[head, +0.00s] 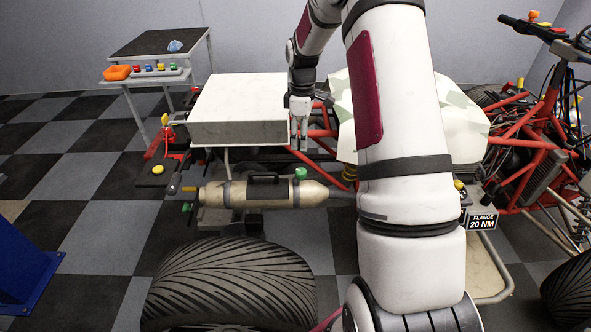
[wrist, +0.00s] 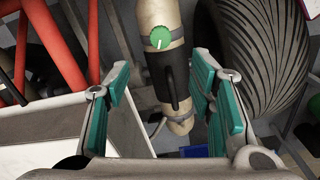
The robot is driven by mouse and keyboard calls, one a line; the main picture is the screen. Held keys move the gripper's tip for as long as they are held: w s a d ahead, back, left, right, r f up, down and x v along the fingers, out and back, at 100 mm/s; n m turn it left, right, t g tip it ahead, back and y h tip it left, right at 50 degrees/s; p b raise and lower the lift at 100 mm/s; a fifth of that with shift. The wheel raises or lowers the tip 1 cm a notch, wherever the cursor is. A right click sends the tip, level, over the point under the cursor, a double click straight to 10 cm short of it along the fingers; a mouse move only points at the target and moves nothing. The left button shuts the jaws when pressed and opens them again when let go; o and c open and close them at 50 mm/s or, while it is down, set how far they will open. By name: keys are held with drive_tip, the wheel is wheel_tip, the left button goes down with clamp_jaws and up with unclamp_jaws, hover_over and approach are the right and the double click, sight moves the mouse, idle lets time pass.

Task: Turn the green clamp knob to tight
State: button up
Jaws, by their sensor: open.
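A green clamp knob (head: 301,173) stands on top of the beige cylindrical canister, near its right end in the head view. In the wrist view the knob (wrist: 160,38) is a round green disc with a white pointer line, seen beyond my fingertips. My gripper (head: 299,141) hangs above and behind the canister, apart from the knob. In the wrist view my gripper (wrist: 151,85) is open and empty, with teal pads on both fingers. The canister (head: 225,196) has a black handle. A second, smaller green knob (head: 187,207) shows at its left end.
A white box-shaped panel (head: 240,107) lies left of my gripper. A large tire (head: 230,285) lies in front of the canister. Red frame tubes (head: 320,172) run behind it. A side table (head: 160,42) with an orange bowl (head: 117,72) stands at the back left.

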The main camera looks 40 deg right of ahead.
sight(301, 171)
wheel_tip(301, 171, down, 13)
drive_tip(key=shift+r+b, duration=0.15)
drive_tip(key=shift+b, duration=0.85)
drive_tip(key=c, duration=1.2)
